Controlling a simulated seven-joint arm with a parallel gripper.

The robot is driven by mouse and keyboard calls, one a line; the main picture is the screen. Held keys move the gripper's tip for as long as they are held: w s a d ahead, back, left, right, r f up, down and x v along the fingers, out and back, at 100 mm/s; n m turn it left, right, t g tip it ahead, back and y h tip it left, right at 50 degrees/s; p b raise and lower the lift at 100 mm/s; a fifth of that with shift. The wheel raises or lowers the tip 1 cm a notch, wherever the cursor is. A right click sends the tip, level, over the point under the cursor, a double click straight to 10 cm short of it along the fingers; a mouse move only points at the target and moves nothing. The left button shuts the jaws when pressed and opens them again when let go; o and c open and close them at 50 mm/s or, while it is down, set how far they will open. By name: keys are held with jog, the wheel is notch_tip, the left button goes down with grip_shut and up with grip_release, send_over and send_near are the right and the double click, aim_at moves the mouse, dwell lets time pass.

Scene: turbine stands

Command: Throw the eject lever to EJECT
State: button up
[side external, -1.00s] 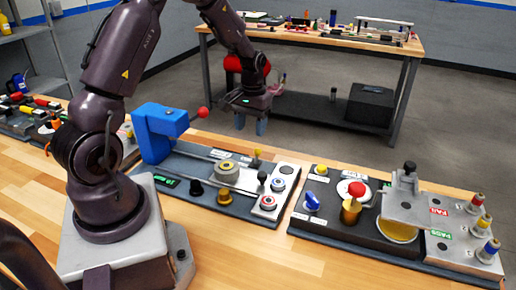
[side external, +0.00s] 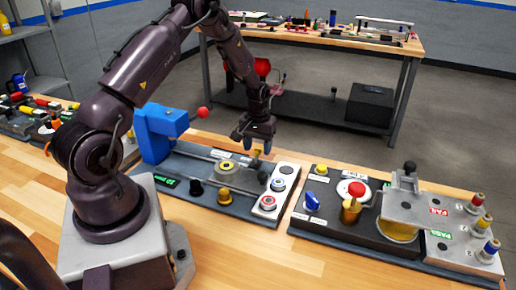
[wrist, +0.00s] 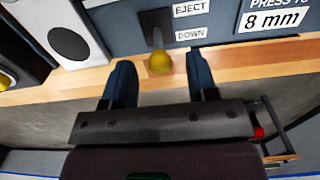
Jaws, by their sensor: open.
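The eject lever (wrist: 160,62) has a yellow ball knob on a short dark stem in a dark slot plate. In the wrist view its knob lies beyond the DOWN label (wrist: 191,33), on the side away from the EJECT label (wrist: 191,8). My gripper (side external: 256,147) is over the back edge of the left control panel (side external: 232,207), pointing down. Its two blue fingers are open, one on each side of the knob in the wrist view, with visible gaps. Contact does not show. In the side view the fingers largely cover the lever.
A blue clamp-shaped frame (side external: 157,128) with a red ball handle (side external: 203,113) stands at the panel's left. Round buttons (side external: 278,184) sit right of the lever. A second panel (side external: 335,235) with a red knob and metal fixture is further right. Bare wood lies in front.

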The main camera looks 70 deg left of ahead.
jog(key=shift+f, duration=0.5)
